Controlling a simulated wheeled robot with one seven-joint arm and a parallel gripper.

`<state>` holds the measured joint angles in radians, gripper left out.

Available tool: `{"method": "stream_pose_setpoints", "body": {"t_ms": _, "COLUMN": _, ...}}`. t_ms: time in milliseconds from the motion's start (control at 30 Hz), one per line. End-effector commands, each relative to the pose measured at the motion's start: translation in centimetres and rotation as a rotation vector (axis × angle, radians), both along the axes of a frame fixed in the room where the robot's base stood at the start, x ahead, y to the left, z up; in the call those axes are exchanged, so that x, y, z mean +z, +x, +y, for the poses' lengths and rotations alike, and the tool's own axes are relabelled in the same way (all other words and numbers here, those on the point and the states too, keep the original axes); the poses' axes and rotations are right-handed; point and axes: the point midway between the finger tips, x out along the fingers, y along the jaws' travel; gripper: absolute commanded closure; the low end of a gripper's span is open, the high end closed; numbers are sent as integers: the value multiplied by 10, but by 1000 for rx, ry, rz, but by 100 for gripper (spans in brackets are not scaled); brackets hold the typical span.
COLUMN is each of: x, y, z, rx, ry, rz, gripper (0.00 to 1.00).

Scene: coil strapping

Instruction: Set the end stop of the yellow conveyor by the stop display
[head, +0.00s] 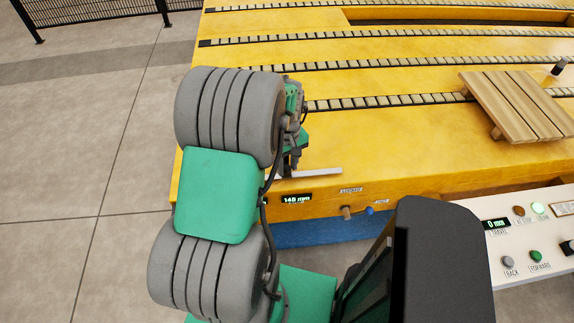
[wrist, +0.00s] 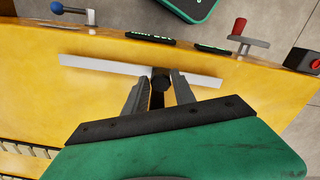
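The yellow conveyor (head: 400,150) fills the upper right of the head view. Its stop display (head: 296,199) on the front edge seems to read 148 mm. The end stop, a pale flat bar (head: 318,172), lies across the conveyor near that edge; it also shows in the wrist view (wrist: 95,65). My gripper (wrist: 161,84) is down at the knob, one finger on each side. Whether the fingers press on it is unclear. In the head view my arm hides part of the gripper.
A wooden pallet (head: 515,105) sits on the conveyor at right. A control panel (head: 515,240) with a 0 mm travel display (head: 495,224) and buttons stands at lower right. A red handle (wrist: 239,26) shows in the wrist view.

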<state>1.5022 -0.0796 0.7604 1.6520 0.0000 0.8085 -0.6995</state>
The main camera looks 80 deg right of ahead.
Motion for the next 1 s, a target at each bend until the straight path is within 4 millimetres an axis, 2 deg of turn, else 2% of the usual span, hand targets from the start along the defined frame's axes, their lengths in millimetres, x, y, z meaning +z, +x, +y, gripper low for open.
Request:
{"method": "stream_pose_setpoints", "body": {"t_ms": 33, "x": 0, "y": 0, "z": 0, "rx": 0, "ry": 0, "rz": 0, "gripper": 73}}
{"method": "stream_pose_setpoints", "body": {"t_ms": 367, "x": 0, "y": 0, "z": 0, "rx": 0, "ry": 0, "rz": 0, "gripper": 100}}
{"method": "stream_pose_setpoints", "body": {"t_ms": 1000, "x": 0, "y": 0, "z": 0, "rx": 0, "ry": 0, "rz": 0, "gripper": 100}}
